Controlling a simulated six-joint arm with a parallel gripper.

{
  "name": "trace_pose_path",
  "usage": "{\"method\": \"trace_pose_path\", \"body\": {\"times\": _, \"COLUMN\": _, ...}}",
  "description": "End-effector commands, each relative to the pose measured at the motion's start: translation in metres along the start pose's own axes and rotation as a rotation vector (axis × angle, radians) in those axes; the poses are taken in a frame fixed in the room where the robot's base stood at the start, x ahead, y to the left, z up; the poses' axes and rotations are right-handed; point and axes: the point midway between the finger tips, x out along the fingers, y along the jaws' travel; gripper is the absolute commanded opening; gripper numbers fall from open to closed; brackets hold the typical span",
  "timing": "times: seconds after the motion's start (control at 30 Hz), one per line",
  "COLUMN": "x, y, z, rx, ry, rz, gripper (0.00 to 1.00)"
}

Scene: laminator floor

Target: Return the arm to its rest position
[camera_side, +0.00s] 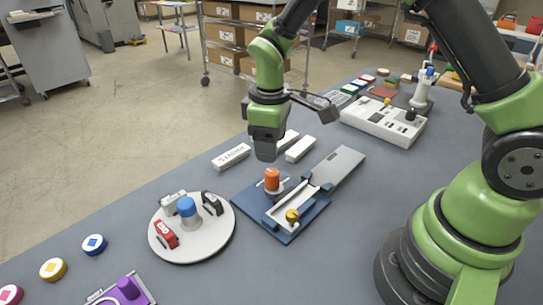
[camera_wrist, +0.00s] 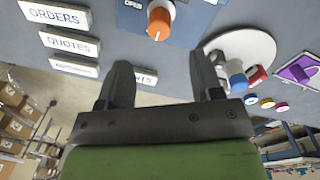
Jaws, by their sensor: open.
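My green and black arm reaches from the right over the grey table (camera_side: 330,240) in the side view. My gripper (camera_side: 265,150) points down above the table, near the back edge of a blue fixture (camera_side: 252,207) with an orange knob (camera_side: 272,180). In the wrist view my gripper (camera_wrist: 163,80) has its two dark fingers spread apart, with nothing between them. The orange knob also shows in the wrist view (camera_wrist: 160,20), beyond the fingers.
White label blocks (camera_side: 231,157) lie behind the fixture. A round white turntable (camera_side: 205,240) with a blue knob stands left of it. A purple-handled fixture (camera_side: 127,288) and coloured round buttons (camera_side: 53,269) are front left. A white control box (camera_side: 383,122) stands at the back right.

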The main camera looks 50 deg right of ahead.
Motion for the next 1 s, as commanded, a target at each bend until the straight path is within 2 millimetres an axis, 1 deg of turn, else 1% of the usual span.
{"method": "trace_pose_path", "body": {"times": 0.1, "x": -0.006, "y": 0.000, "z": 0.000, "rx": 0.000, "ry": 0.000, "rz": 0.000, "gripper": 0.60}}
{"method": "trace_pose_path", "body": {"times": 0.37, "x": -0.006, "y": 0.000, "z": 0.000, "rx": 0.000, "ry": 0.000, "rz": 0.000, "gripper": 0.60}}
{"method": "trace_pose_path", "body": {"times": 0.47, "x": -0.012, "y": 0.000, "z": 0.001, "rx": 0.013, "ry": 0.011, "rz": 0.002, "gripper": 0.60}}
{"method": "trace_pose_path", "body": {"times": 0.57, "x": -0.033, "y": 0.000, "z": 0.005, "rx": 0.064, "ry": 0.049, "rz": 0.005, "gripper": 0.60}}
{"method": "trace_pose_path", "body": {"times": 0.67, "x": -0.067, "y": -0.002, "z": 0.016, "rx": 0.156, "ry": 0.114, "rz": 0.005, "gripper": 0.60}}
{"method": "trace_pose_path", "body": {"times": 0.7, "x": -0.082, "y": -0.004, "z": 0.023, "rx": 0.199, "ry": 0.144, "rz": 0.003, "gripper": 0.60}}
{"method": "trace_pose_path", "body": {"times": 0.8, "x": -0.116, "y": -0.011, "z": 0.042, "rx": 0.309, "ry": 0.222, "rz": -0.007, "gripper": 0.60}}
{"method": "trace_pose_path", "body": {"times": 0.9, "x": -0.144, "y": -0.020, "z": 0.065, "rx": 0.417, "ry": 0.299, "rz": -0.025, "gripper": 0.60}}
{"method": "trace_pose_path", "body": {"times": 1.0, "x": -0.166, "y": -0.031, "z": 0.088, "rx": 0.519, "ry": 0.378, "rz": -0.049, "gripper": 0.60}}
